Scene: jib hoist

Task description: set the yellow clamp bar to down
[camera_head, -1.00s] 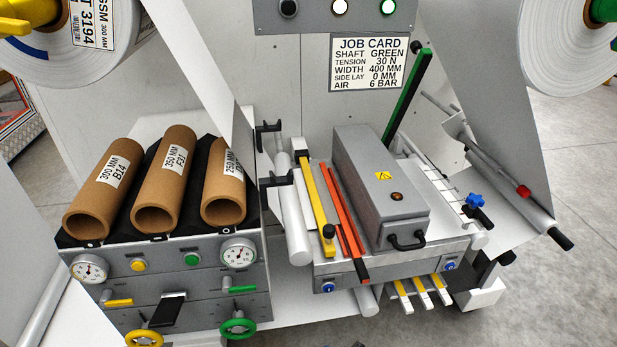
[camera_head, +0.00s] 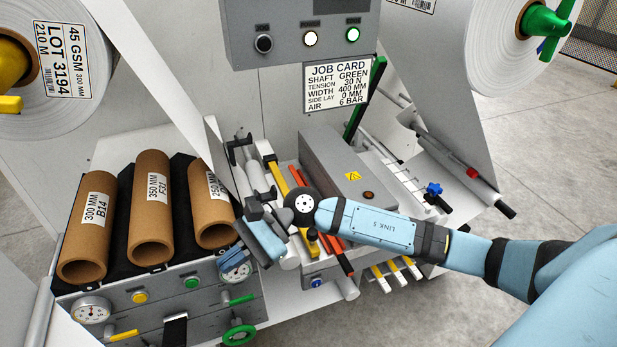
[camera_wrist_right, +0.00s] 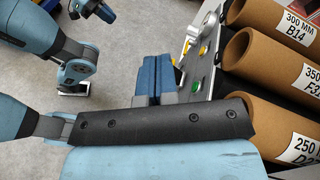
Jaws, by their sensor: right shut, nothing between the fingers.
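The yellow clamp bar (camera_head: 279,178) lies along the left side of the grey machine unit in the head view.
Cardboard tubes (camera_head: 152,215) lie on the stand left of my right gripper. Orange bars (camera_head: 297,178) and a grey box (camera_head: 340,160) are close to the clamp bar's right. A job card (camera_head: 337,88) hangs behind. Grey floor is open at right.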

